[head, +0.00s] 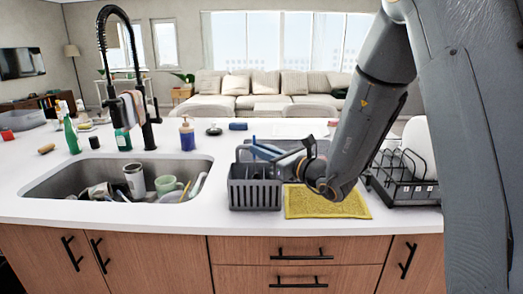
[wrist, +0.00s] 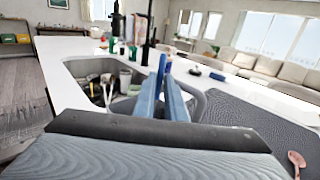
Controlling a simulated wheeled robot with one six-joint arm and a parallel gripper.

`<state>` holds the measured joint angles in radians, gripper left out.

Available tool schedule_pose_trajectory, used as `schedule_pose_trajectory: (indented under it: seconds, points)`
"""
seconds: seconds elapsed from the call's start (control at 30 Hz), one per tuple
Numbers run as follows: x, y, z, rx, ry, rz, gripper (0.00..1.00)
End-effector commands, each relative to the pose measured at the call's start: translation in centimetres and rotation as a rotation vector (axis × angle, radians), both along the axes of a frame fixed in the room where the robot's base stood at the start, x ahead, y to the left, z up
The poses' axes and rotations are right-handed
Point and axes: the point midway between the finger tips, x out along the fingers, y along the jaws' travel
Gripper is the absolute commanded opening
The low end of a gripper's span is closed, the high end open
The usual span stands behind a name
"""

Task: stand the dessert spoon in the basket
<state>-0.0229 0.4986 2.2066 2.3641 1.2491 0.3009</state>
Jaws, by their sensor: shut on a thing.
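The grey slotted basket (head: 255,194) stands upright on the counter, right of the sink. My gripper (head: 268,154) reaches in from the right, its fingers level and pointing left above the back of the basket. It is shut on a slim blue thing, seemingly the dessert spoon (wrist: 161,70), whose blue end shows between the fingertips in the wrist view. My gripper also shows there (wrist: 166,92). The spoon's lower part is hidden, so I cannot tell whether it is inside the basket or behind its rim.
The sink (head: 60,183) with a mug and dishes lies left. A yellow cloth (head: 325,204) lies right of the basket, with a black dish rack (head: 405,180) beyond. In the wrist view, a pinkish spoon-shaped utensil (wrist: 296,160) lies on a dark grey mat (wrist: 235,125).

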Motion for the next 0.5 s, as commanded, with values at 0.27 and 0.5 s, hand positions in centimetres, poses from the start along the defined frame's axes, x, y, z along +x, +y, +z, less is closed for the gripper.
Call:
schedule_pose_trajectory:
  seconds: [0.27,0.5]
  points:
    - [-0.01,0.00,-0.05,0.000,0.000,0.000,0.00]
    - [-0.01,0.00,-0.04,0.000,0.000,0.000,0.33]
